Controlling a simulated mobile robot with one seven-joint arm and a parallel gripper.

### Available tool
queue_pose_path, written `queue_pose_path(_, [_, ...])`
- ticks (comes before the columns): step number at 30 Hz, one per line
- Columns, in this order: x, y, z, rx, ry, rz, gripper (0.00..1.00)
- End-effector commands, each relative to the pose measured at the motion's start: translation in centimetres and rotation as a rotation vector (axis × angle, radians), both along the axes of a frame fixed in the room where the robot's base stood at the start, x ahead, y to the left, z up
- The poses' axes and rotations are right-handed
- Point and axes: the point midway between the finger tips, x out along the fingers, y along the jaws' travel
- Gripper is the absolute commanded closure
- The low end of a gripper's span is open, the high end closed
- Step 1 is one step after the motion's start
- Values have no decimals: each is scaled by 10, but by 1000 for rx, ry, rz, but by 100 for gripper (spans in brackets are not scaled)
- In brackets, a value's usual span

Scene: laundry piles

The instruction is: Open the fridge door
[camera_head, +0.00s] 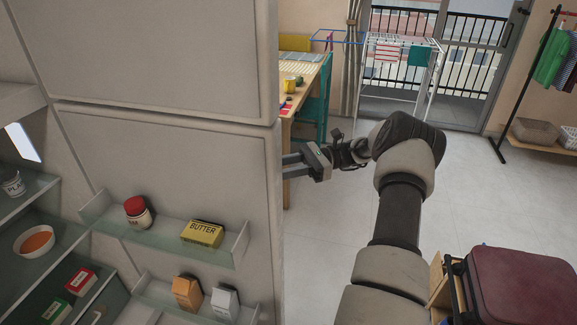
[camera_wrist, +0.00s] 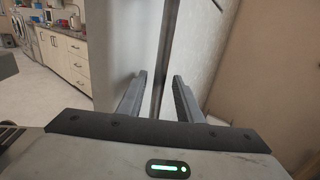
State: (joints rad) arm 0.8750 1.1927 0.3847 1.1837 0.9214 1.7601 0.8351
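The fridge door (camera_head: 185,155) stands open in the head view. Its inner face shows, with clear shelves holding a butter pack (camera_head: 203,233) and a red-capped jar (camera_head: 138,212). The fridge interior, with glass shelves, is at the far left. My gripper (camera_head: 287,165) is at the door's free right edge, with its fingers pointing left and the tips partly hidden behind the edge. In the wrist view the two fingers (camera_wrist: 160,98) are apart, with a dark vertical strip (camera_wrist: 164,50) beyond and between them. I cannot tell if they touch the door.
A matching panel (camera_head: 150,45) lines up above the fridge door. A wooden table (camera_head: 309,85) and teal chair (camera_head: 318,100) stand behind my gripper. A maroon suitcase (camera_head: 530,285) is at lower right. Pale floor (camera_head: 480,185) is clear toward the drying rack.

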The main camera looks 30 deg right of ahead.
Motion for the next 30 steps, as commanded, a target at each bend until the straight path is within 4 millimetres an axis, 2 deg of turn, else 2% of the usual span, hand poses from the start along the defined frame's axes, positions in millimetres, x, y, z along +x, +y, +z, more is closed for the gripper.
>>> queue_pose_path(9, [-9,-67,-2,-1,-2,-4,68])
queue_pose_path(15, [-13,-97,-1,1,-3,-1,68])
queue_pose_path(21, [-16,-109,0,1,0,-1,68])
queue_pose_path(30, [-16,-109,0,0,1,0,68])
